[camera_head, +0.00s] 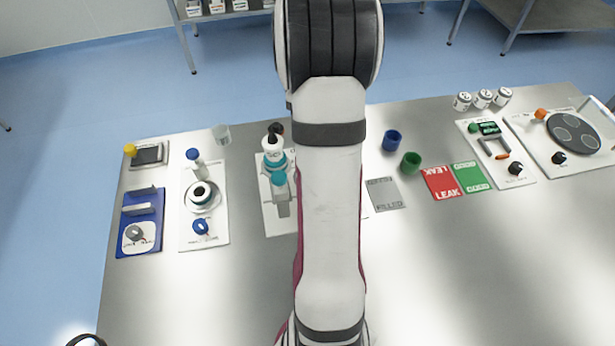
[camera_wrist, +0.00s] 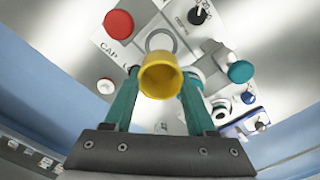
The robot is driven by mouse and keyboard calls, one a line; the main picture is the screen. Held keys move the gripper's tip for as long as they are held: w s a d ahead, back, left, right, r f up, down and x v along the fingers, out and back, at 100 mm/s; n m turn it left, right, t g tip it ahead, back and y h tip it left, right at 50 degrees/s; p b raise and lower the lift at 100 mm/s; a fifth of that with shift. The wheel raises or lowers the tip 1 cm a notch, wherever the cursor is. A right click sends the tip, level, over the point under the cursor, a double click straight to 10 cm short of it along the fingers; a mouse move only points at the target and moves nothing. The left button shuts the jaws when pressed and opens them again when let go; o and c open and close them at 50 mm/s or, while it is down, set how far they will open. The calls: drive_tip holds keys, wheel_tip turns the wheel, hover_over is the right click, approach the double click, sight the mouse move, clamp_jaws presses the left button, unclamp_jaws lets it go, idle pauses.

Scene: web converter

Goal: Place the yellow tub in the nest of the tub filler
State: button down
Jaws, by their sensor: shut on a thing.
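The yellow tub (camera_wrist: 160,76) is between the two teal fingers of my gripper (camera_wrist: 158,88), which is shut on it in the wrist view. Its open mouth faces the wrist camera. A grey ring (camera_wrist: 161,40), which looks like a nest, shows on a pale panel just beyond the tub's upper edge. The tub overlaps the ring in the picture; I cannot tell the height between them. In the head view my arm hides the gripper, the tub and part of the middle white station (camera_head: 273,215), which looks like the tub filler.
A red knob (camera_wrist: 118,23), a black knob (camera_wrist: 197,15) and a teal knob (camera_wrist: 241,72) stand near the ring. A blue tub (camera_head: 393,141) and a green tub (camera_head: 410,163) stand right of my arm. The front right of the table (camera_head: 470,270) is clear.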

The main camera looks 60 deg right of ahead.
drive_tip(key=f+n, duration=0.2)
drive_tip(key=n, duration=0.1)
drive_tip(key=f+n, duration=0.1)
drive_tip(key=shift+w+a, duration=0.1)
drive_tip(key=shift+a, duration=0.15)
drive_tip(key=shift+n, duration=0.5)
wheel_tip(320, 180, down, 10)
drive_tip(key=shift+f, duration=0.1)
drive_tip(key=shift+f, duration=0.25)
drive_tip(key=shift+f, duration=0.4)
drive_tip(key=shift+c, duration=1.1)
unclamp_jaws()
wheel_tip(320, 180, up, 13)
drive_tip(key=shift+r, duration=0.2)
